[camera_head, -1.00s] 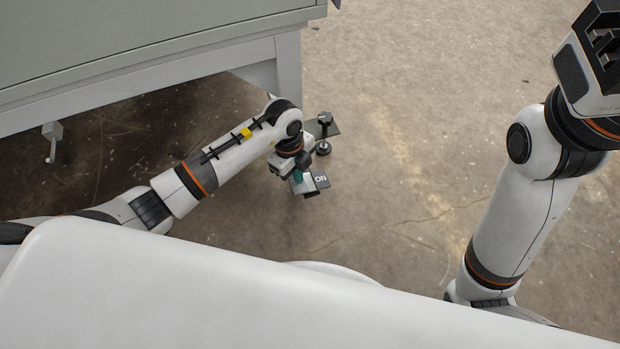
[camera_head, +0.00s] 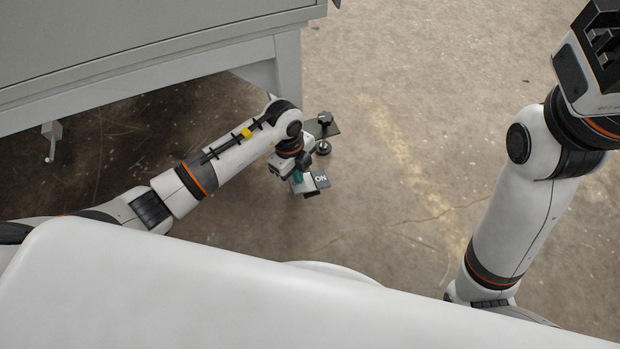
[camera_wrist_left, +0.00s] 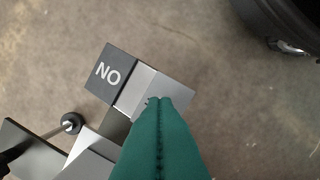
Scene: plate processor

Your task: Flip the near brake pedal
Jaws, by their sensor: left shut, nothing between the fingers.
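The near brake pedal (camera_head: 318,182) is low over the floor, below the table's right leg. It has a dark face with white "ON" lettering and a light grey face beside it. In the left wrist view the pedal (camera_wrist_left: 111,75) lies just beyond my fingertips. My left gripper (camera_head: 299,178) is at the pedal's left side. Its green fingers (camera_wrist_left: 160,101) are shut with nothing between them, and their tips overlap the light grey face. I cannot tell whether they touch it. My right gripper (camera_head: 602,45) is at the top right, cut by the picture edge, far from the pedal.
A grey cabinet-like table (camera_head: 150,60) fills the upper left, with its leg (camera_head: 290,65) close to my left arm. A black-knobbed foot (camera_head: 324,120) and a dark plate stand just beyond the pedal. Concrete floor (camera_head: 420,130) to the right is clear.

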